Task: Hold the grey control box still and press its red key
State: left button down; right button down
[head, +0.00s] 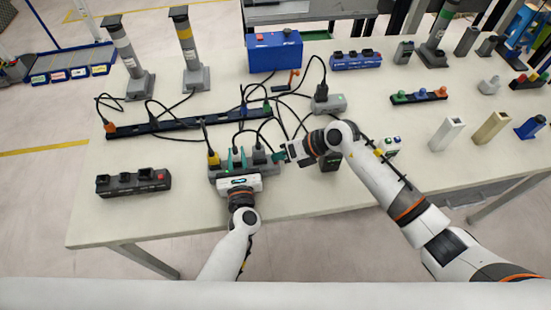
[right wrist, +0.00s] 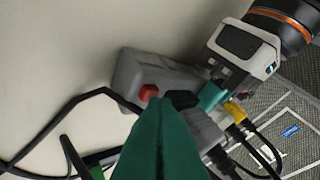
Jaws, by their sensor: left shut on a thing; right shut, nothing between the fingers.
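The grey control box (head: 222,172) stands on the table in front of my left arm, with several dark plugs and cables in its top. My left gripper (head: 237,159) is shut on the box; a teal finger (right wrist: 211,97) also shows in the right wrist view. The red key (right wrist: 148,92) sits near one end of the box (right wrist: 132,68) in that view; in the head view it is hidden. My right gripper (head: 279,156) is shut and empty at the right end of the box. Its green fingertips (right wrist: 160,104) are close beside the red key; I cannot tell whether they touch.
A dark box with black keys and a red one (head: 133,182) stands to the left. A long black strip (head: 185,122) with cables lies behind. A blue box (head: 274,50) is at the back. Loose cables surround the grey box.

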dwell(0.5)
jog(key=shift+r, duration=0.8)
notch_tip(320, 180, up, 5)
dwell(0.4)
dwell(0.5)
pick_arm(q)
jog(key=c, duration=1.1)
grip_release()
jog(key=shift+c, duration=0.2)
jog(key=shift+s, duration=0.15)
